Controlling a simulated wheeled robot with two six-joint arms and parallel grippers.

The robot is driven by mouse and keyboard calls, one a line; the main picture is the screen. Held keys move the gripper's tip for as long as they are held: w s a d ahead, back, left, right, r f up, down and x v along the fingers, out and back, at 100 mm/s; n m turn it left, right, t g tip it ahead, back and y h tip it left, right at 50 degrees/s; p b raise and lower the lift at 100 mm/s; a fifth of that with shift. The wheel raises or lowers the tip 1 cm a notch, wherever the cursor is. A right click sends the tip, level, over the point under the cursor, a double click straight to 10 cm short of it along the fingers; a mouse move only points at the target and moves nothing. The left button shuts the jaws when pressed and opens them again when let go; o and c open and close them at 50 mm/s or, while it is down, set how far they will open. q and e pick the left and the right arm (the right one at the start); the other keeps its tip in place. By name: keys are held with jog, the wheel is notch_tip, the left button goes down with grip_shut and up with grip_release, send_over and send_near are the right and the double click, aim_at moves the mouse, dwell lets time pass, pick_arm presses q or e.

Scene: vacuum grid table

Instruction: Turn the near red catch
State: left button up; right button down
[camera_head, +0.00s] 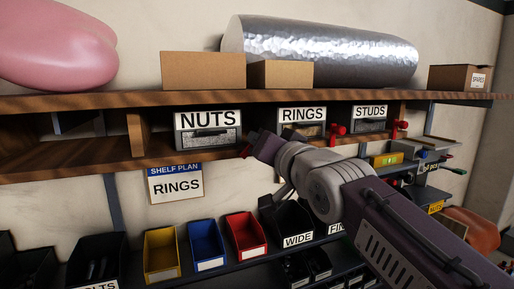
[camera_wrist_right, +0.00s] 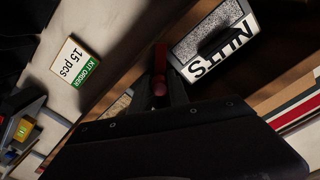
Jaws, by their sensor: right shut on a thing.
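The near red catch (camera_head: 244,151) shows as a small red piece beside the lower right of the NUTS drawer (camera_head: 208,131). My right gripper (camera_head: 255,147) reaches it from the right and covers most of it. In the right wrist view the red catch (camera_wrist_right: 161,58) stands up between the dark fingertips of my right gripper (camera_wrist_right: 160,90), which is shut on it. The NUTS drawer (camera_wrist_right: 212,45) is just beside it there and looks shut. My left gripper is in neither view.
More red catches stand by the RINGS drawer (camera_head: 302,115) and the STUDS drawer (camera_head: 369,112). A SHELF PLAN card (camera_head: 175,186) reading RINGS hangs below the shelf. Yellow (camera_head: 161,254), blue (camera_head: 206,245) and red (camera_head: 245,236) bins stand lower down.

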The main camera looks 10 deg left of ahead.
jog(key=shift+w+d+f+m+b, duration=0.15)
jog(key=shift+f+m+b, duration=0.45)
jog(key=shift+m, duration=0.85)
jog(key=shift+w+d+f+m+b, duration=0.15)
jog(key=shift+f+m+b, duration=0.45)
jog(key=shift+m, duration=0.9)
jog(key=shift+w+d+f+m+b, duration=0.1)
jog(key=shift+d+f+m+b, duration=0.35)
jog(key=shift+m, duration=1)
jog(key=shift+a+f+b, duration=0.1)
jog(key=shift+a+b, duration=0.15)
jog(key=shift+b, duration=0.05)
jog(key=c, duration=1.3)
grip_release()
jog(key=shift+o, duration=0.2)
jog(key=shift+s+d, duration=0.1)
jog(key=b+v, duration=0.4)
jog(key=v, duration=0.5)
jog(key=shift+b, duration=0.4)
